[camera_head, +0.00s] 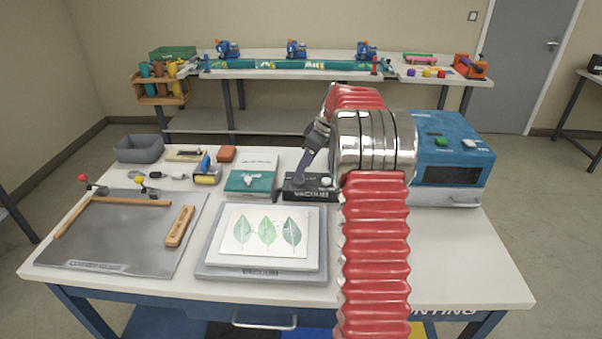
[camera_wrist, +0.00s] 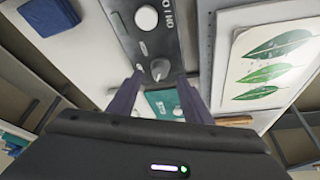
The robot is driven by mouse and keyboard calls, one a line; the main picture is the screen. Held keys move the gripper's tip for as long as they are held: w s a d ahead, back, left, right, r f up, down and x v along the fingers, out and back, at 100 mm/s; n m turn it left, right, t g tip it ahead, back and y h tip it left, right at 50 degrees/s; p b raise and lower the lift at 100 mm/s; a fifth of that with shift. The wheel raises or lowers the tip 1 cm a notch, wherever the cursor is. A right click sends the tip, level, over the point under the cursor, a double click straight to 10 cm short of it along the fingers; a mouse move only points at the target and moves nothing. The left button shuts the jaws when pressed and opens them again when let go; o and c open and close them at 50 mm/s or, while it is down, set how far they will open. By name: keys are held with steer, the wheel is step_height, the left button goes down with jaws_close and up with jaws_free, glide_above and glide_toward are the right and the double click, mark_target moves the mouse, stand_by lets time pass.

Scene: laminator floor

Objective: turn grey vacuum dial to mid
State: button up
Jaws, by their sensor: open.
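The grey vacuum dial (camera_wrist: 160,69) sits on a dark vacuum panel (camera_wrist: 125,22), which also shows in the head view (camera_head: 309,195) at the back middle of the table. In the wrist view the dial is round with a raised ridge. My gripper (camera_wrist: 160,78) is open, its two dark purple fingers on either side of the dial near the panel. I cannot tell whether they touch it. In the head view my gripper (camera_head: 299,183) reaches down to the panel, and the dial is not clearly visible there.
A pale round knob (camera_wrist: 146,17) is on the same panel. A leaf print (camera_head: 267,232) lies on a grey vacuum board (camera_head: 212,270) in front. A teal-and-white booklet (camera_head: 252,177) is left of the panel. A blue laminator (camera_head: 452,145) stands to the right.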

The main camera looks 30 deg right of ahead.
steer(key=shift+x, duration=2.05)
steer(key=c, duration=1)
steer(key=shift+c, duration=0.2)
steer(key=shift+r+m, duration=0.1)
steer(key=shift+m, duration=0.4)
steer(key=m, duration=0.2)
steer(key=m+h, duration=0.1)
steer(key=m, duration=0.1)
steer(key=m+h, duration=0.1)
steer(key=shift+a+m+t, duration=0.25)
steer(key=shift+m+t, duration=0.15)
steer(key=shift+a+m+g+h, duration=0.15)
steer(key=shift+m+h, duration=0.4)
steer(key=shift+m, duration=0.65)
steer(key=shift+m+g+h, duration=0.15)
steer(key=shift+m+h, duration=0.4)
steer(key=shift+m, duration=0.95)
